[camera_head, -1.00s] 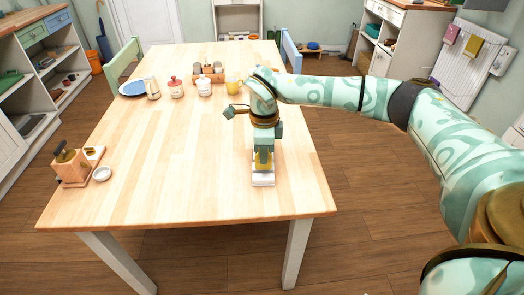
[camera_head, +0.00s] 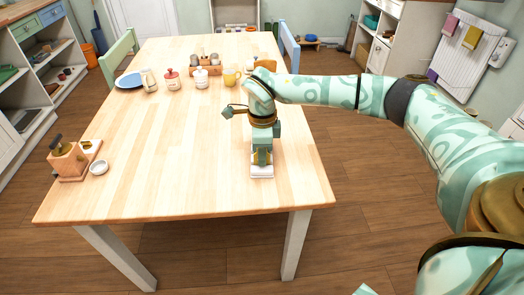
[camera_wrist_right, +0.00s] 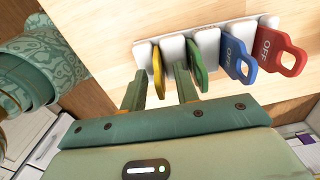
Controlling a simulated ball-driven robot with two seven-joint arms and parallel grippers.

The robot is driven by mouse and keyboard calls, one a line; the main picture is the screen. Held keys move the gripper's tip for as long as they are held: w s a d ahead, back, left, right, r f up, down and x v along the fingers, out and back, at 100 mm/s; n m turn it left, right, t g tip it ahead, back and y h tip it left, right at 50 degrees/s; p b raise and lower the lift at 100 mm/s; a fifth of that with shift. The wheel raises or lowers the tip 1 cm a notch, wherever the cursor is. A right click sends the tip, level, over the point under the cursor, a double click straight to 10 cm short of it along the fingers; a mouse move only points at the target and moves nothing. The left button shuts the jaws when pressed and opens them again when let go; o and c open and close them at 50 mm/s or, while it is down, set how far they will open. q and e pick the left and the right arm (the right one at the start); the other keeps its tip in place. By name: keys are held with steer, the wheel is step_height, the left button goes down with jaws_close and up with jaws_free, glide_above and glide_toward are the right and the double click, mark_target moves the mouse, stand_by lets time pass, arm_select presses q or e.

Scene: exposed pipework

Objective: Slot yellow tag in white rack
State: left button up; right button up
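The white rack (camera_head: 262,172) lies near the table's front edge, under my right gripper. In the right wrist view the rack (camera_wrist_right: 172,46) holds tags in a row. The yellow tag (camera_wrist_right: 159,72) stands upright in its left slot, with green (camera_wrist_right: 199,68), blue (camera_wrist_right: 238,57) and red (camera_wrist_right: 279,48) tags to its right. My right gripper (camera_wrist_right: 160,90) is open, its fingers on either side of the yellow tag with gaps showing; the right finger is close to the green tag. In the head view this gripper (camera_head: 262,158) largely hides the tags. My left gripper is out of view.
A wooden grinder stand (camera_head: 68,160) and small white dish (camera_head: 99,167) sit at the table's left edge. Jars, a yellow mug (camera_head: 231,77) and a blue plate (camera_head: 129,81) stand farther back. The table's middle is clear.

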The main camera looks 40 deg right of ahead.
steer(key=shift+r, duration=0.1)
